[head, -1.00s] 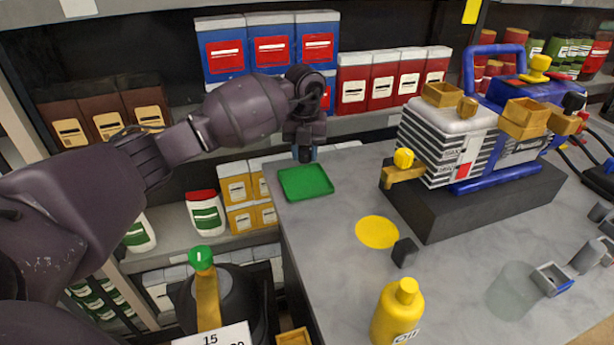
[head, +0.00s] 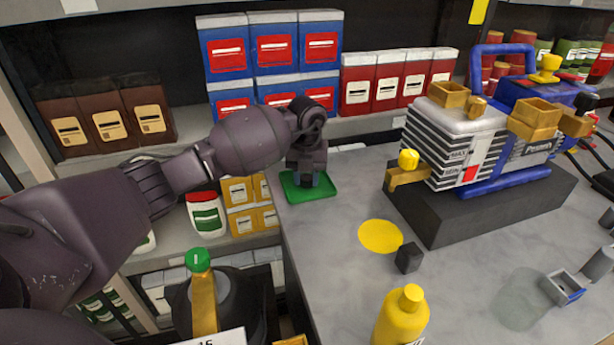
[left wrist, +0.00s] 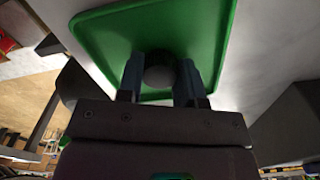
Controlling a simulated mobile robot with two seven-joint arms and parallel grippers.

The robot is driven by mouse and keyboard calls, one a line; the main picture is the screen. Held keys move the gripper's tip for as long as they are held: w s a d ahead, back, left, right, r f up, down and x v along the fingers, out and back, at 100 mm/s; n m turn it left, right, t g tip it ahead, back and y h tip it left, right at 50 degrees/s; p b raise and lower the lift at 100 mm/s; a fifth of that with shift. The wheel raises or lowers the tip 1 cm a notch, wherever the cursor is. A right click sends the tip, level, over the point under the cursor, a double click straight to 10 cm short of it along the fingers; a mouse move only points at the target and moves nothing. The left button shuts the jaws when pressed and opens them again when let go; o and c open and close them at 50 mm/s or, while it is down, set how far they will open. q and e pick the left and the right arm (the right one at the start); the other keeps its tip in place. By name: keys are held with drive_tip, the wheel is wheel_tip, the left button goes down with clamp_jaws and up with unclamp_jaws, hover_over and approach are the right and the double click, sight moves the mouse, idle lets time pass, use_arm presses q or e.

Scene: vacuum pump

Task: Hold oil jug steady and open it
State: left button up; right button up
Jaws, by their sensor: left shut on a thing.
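The yellow oil jug (head: 398,322) stands upright at the front of the grey table, with its yellow top (head: 412,296) on it. The bottom of the frame cuts off its lower part. My left gripper (head: 308,180) is over the green tray (head: 290,190) at the table's back left corner, away from the jug. In the left wrist view its two fingers (left wrist: 160,82) are shut on a small dark round piece (left wrist: 159,68) just over the tray (left wrist: 110,40). I cannot tell whether the piece touches the tray. My right gripper is not in view.
A yellow disc (head: 380,236) and a small dark block (head: 408,258) lie between tray and jug. The vacuum pump (head: 460,145) sits on a dark base (head: 450,215) at the right. A dark container with a green top (head: 198,259) stands left of the table. Stocked shelves line the back.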

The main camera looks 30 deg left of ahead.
sight(307, 177)
use_arm(q)
drive_tip(key=o, duration=0.8)
drive_tip(key=shift+f, duration=0.1)
drive_tip(key=shift+o, duration=1)
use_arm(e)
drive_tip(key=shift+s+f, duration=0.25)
use_arm(q)
wheel_tip(307, 177, up, 12)
drive_tip(key=p, duration=0.2)
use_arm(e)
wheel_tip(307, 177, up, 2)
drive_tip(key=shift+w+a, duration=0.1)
